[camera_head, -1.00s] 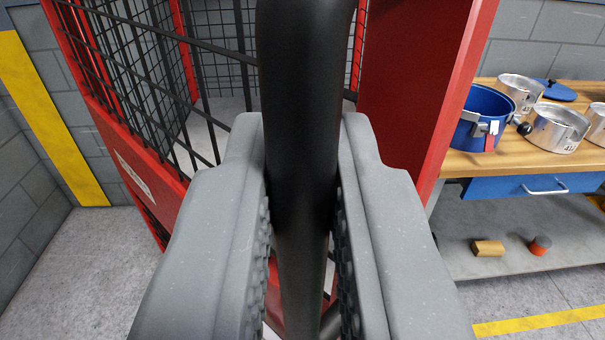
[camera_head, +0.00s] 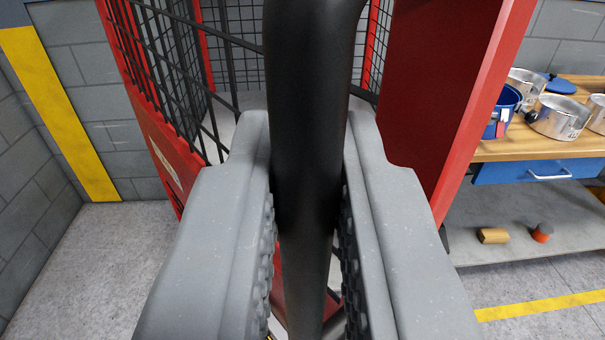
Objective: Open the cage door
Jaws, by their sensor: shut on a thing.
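The cage has a red frame and black wire mesh. Its mesh door (camera_head: 172,160), with a red lower panel, stands at an angle on the left, and an opening into the cage shows beyond it. A wide red panel (camera_head: 440,90) stands on the right. My gripper (camera_head: 308,215) is shut on a thick black vertical bar, the handle (camera_head: 312,110), with a grey padded finger on each side. The handle and fingers hide the middle of the cage and much of the door's near edge.
A wooden workbench (camera_head: 520,148) with a blue pot (camera_head: 503,112), metal pots (camera_head: 560,116) and a blue drawer (camera_head: 535,171) stands on the right. Two small items lie on its lower shelf. A grey block wall with a yellow stripe (camera_head: 60,110) is at left. Floor (camera_head: 110,270) at left is clear.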

